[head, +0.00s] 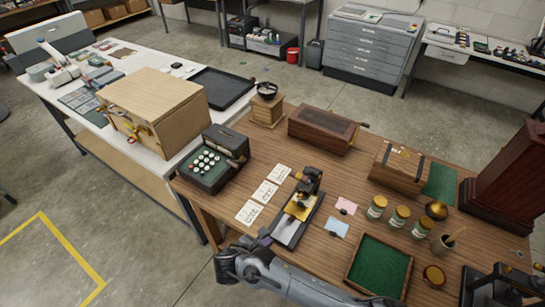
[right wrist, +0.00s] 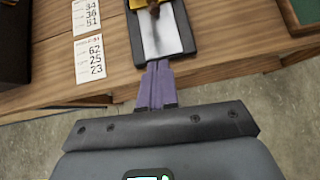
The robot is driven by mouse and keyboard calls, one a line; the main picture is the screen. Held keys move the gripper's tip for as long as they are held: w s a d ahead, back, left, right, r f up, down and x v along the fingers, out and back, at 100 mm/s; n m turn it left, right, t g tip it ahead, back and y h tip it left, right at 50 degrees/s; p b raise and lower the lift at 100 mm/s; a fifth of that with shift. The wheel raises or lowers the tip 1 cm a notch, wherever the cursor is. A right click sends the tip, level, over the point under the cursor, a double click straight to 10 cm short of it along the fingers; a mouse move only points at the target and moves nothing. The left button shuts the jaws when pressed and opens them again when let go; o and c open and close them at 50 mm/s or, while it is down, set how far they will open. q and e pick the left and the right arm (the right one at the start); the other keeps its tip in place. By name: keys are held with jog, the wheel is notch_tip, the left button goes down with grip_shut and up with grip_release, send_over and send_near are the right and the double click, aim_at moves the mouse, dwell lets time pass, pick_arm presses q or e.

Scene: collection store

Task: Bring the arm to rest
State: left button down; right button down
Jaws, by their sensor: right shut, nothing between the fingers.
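My right arm comes in along the bottom of the head view. Its right gripper (head: 264,239) is at the table's front edge, by the near end of the black stand device (head: 289,231). In the right wrist view the purple fingers of the gripper (right wrist: 157,68) lie together with nothing between them. Their tips are at the near end of the device's black-rimmed plate (right wrist: 160,35); I cannot tell whether they touch it. My left gripper is not in view.
Number cards (head: 265,192), a green-topped keyed machine (head: 212,160) and a green-lined tray (head: 379,266) surround the device on the wooden table (head: 335,180). Jars (head: 398,216) stand further right. Open floor (head: 120,225) lies left of the table, below the white bench.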

jog(key=s+f+m+g+y, duration=0.1)
jog(key=s+f+g, duration=0.1)
jog(key=s+f, duration=0.45)
jog(key=s+f+g+y, duration=0.1)
jog(key=s+f+g, duration=0.15)
jog(key=s, duration=0.65)
jog(key=s+f+m+g+y, duration=0.1)
jog(key=s+f+g, duration=0.1)
jog(key=s+f, duration=0.45)
jog(key=s+d+r+m+g+y, duration=0.2)
jog(key=s+d+r+m+y, duration=0.15)
jog(key=s+d+m, duration=0.4)
jog(key=w+d+r+m+t, duration=0.2)
jog(key=d+r+m, duration=0.6)
jog(key=m, duration=0.1)
jog(key=w+d+r+m+t, duration=0.2)
jog(key=d+r+m+t, duration=0.1)
jog(key=d+r+m, duration=0.55)
notch_tip(320, 180, up, 20)
jog(key=p, duration=2)
jog(key=shift+f+h+p, duration=0.2)
jog(key=shift+h+p, duration=0.1)
jog(key=shift+h, duration=0.05)
